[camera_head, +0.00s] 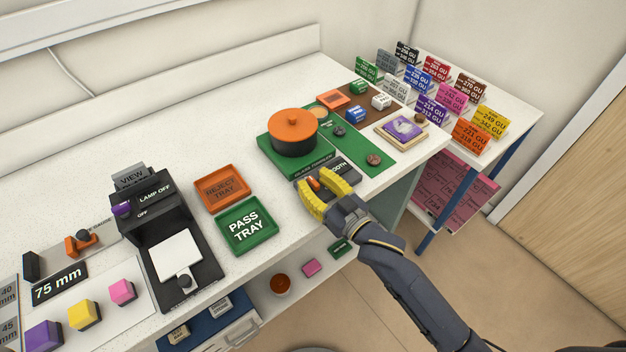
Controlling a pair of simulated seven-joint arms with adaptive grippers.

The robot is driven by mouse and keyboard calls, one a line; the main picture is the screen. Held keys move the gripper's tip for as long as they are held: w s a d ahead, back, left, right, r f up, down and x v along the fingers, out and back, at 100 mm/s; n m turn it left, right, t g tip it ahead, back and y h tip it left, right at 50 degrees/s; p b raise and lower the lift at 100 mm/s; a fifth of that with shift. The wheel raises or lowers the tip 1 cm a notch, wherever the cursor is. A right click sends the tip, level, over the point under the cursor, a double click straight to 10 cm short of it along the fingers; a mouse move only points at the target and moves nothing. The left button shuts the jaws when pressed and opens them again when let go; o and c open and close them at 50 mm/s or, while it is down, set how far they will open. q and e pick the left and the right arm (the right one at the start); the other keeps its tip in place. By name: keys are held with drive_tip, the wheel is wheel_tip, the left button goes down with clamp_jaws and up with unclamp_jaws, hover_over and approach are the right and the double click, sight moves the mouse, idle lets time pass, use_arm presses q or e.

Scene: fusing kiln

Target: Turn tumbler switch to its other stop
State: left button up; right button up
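The tumbler is an orange-lidded dark pot (293,132) on a green base (268,158) lettered as a tumbler. In front of it is a dark switch panel (351,173) whose visible lettering ends in "OOTH". A small orange switch lever (314,184) shows on the panel, partly hidden by my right gripper. My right gripper (314,182) has yellow fingers spread apart, with the lever between their tips. I cannot tell whether either finger touches it. The gripper also covers part of the panel's lettering. My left gripper is not in view.
The orange reject tray (222,204) and green pass tray (247,244) lie left of the panel. A black lamp stand (150,205) is farther left. A green mat (374,159) with small parts is to the right. Colored cards stand on a side table (520,105).

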drive_tip(key=shift+r, duration=0.25)
drive_tip(key=v, duration=1.2)
drive_tip(key=shift+f, duration=0.15)
